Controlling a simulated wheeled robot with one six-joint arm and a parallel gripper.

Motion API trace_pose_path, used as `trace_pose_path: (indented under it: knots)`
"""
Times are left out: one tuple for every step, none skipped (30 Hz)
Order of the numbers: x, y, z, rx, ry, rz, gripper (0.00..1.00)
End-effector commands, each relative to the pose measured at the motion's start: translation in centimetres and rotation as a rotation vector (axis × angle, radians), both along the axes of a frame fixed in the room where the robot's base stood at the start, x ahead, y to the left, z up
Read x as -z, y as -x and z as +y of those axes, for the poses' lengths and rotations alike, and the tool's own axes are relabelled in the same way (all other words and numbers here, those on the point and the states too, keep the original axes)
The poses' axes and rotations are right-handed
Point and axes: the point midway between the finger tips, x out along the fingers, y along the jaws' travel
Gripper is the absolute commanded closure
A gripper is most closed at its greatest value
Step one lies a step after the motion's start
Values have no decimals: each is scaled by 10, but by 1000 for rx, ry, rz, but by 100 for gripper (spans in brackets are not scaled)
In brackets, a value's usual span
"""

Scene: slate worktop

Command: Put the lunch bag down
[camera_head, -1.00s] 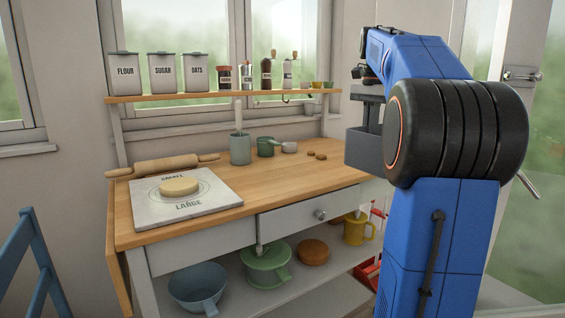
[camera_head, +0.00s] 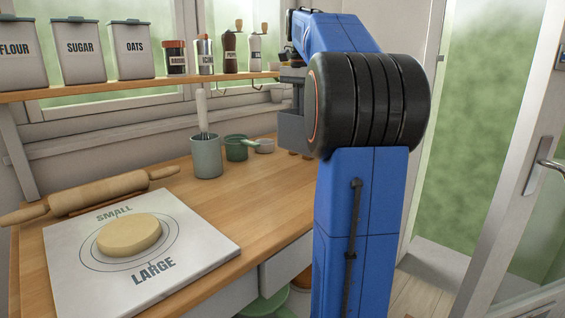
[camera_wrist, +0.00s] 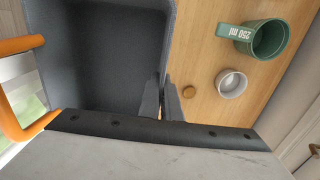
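The lunch bag (camera_head: 291,132) is a dark grey, box-shaped bag with an open top. In the head view it hangs at the left of my arm, partly hidden by the big black joint. In the wrist view I look down into the bag (camera_wrist: 105,55), which looks empty. An orange handle (camera_wrist: 22,95) shows at its left. My gripper (camera_wrist: 164,100) is at the bag's right wall, one finger on each side of it, and looks shut on it. The bag is held over the wooden worktop (camera_head: 240,200); whether its base touches is hidden.
A green measuring cup (camera_wrist: 265,38) and a small white cup (camera_wrist: 231,83) stand right of the bag. A utensil pot (camera_head: 206,156), a rolling pin (camera_head: 90,195) and a pastry board (camera_head: 75,270) with dough (camera_head: 128,235) occupy the left. A shelf (camera_head: 150,86) with canisters runs above.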

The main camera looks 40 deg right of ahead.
Motion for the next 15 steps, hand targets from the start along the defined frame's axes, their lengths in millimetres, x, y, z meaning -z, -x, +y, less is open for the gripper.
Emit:
trace_pose_path:
  knots:
    - [8, 1, 1, 0, -1, 2, 100]
    - [14, 1, 1, 0, -1, 2, 100]
    - [20, 1, 1, 0, -2, 2, 100]
    - [26, 1, 1, 0, -2, 2, 100]
    - [30, 1, 0, 0, -1, 2, 100]
    - [36, 1, 1, 0, -2, 2, 100]
    - [39, 1, 0, 0, -1, 1, 100]
    - [42, 1, 0, 0, -1, 1, 100]
    - [45, 0, 0, 0, -1, 2, 100]
    - [47, 0, 0, 0, -1, 2, 100]
    - [48, 0, 0, 0, -1, 1, 100]
    - [50, 0, 0, 0, -1, 1, 100]
    - [51, 0, 0, 0, 0, 1, 100]
    - [53, 0, 0, 0, 0, 0, 100]
    - [57, 0, 0, 0, -1, 1, 100]
